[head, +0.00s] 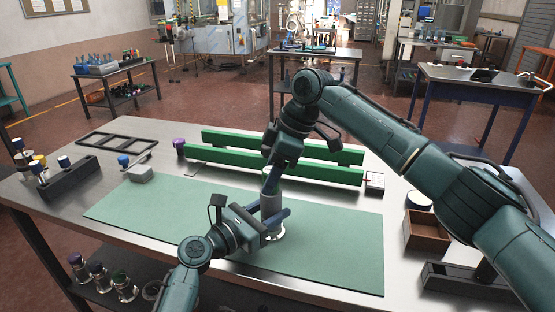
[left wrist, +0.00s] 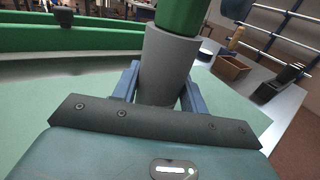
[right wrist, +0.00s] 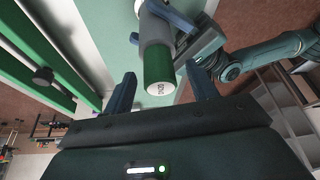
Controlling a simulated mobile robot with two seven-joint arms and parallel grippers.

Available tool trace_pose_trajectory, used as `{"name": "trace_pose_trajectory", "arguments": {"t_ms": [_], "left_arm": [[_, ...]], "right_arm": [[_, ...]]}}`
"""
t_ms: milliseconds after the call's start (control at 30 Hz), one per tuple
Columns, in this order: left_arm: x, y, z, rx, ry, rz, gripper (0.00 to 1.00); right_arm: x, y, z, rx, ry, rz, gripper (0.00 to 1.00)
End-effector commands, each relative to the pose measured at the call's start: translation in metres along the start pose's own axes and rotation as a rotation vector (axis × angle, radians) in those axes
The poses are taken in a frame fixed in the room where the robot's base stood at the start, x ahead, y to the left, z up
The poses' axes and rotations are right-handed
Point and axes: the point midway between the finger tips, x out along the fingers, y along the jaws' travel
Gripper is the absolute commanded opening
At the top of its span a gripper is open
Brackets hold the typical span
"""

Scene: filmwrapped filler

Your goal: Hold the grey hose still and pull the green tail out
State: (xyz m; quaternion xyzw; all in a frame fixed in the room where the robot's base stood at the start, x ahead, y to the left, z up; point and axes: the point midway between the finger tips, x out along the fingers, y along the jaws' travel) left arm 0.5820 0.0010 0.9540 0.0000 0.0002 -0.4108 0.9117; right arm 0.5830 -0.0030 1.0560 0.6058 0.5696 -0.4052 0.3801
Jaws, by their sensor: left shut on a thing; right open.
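The grey hose (head: 271,206) stands upright over the green mat (head: 330,240); it also shows in the left wrist view (left wrist: 166,65). My left gripper (head: 275,220) is shut on the hose, one finger on each side. The green tail (left wrist: 181,14) sticks out of the hose's top. In the right wrist view, the tail (right wrist: 158,66) ends in a pale marked face. My right gripper (head: 270,182) is open above it, with the tail's end just ahead of the gap between its fingers and apart from them.
Long green rails (head: 225,162) lie behind the mat. A brown open box (head: 427,234) stands at the right. The mat's left part is clear.

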Motion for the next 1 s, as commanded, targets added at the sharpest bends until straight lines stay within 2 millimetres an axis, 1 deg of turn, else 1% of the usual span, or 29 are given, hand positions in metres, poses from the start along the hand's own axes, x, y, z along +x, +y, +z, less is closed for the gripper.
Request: {"name": "trace_pose_trajectory", "arguments": {"t_ms": [267,300,867,900,1000], "left_arm": [[-0.0003,0.0000,-0.0010,-0.001,0.002,0.000,0.02],[-0.0003,0.0000,-0.0010,-0.001,0.002,0.000,0.02],[-0.0003,0.0000,-0.0011,-0.001,0.002,0.000,0.02],[-0.0003,0.0000,-0.0011,-0.001,0.002,0.000,0.02],[-0.0003,0.0000,-0.0011,-0.001,0.002,0.000,0.02]], "right_arm": [[0.0020,-0.0001,-0.0001,0.000,0.000,0.000,0.58],[0.0019,-0.0001,-0.0002,0.000,0.000,0.000,0.56],[0.0014,0.0000,-0.0003,0.000,0.000,0.001,0.10],[0.0014,0.0000,-0.0003,-0.001,0.000,0.001,0.31],[0.0014,0.0000,-0.0003,-0.001,0.000,0.001,0.23]]}}
